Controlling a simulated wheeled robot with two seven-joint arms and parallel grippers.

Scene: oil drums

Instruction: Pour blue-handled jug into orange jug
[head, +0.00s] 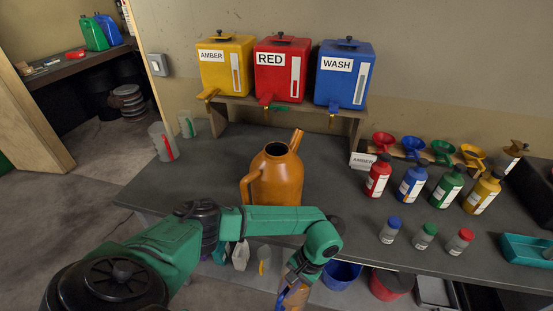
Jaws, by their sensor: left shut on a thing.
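The orange jug (277,181) stands upright on the grey bench, its open mouth up, handle at left and spout pointing up to the right. My left arm reaches across in front of it and bends down at the wrist. My left gripper (293,293) is low at the bottom edge, in front of the bench and below the orange jug, apart from it. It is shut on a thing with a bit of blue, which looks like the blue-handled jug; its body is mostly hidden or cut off. My right gripper is out of view.
A red-handled clear jug (161,142) and a green-handled one (187,125) stand at the bench's left. Amber (225,68), red (282,72) and blue (344,75) tanks sit on a shelf behind. Several bottles and funnels stand at right. The bench between is clear.

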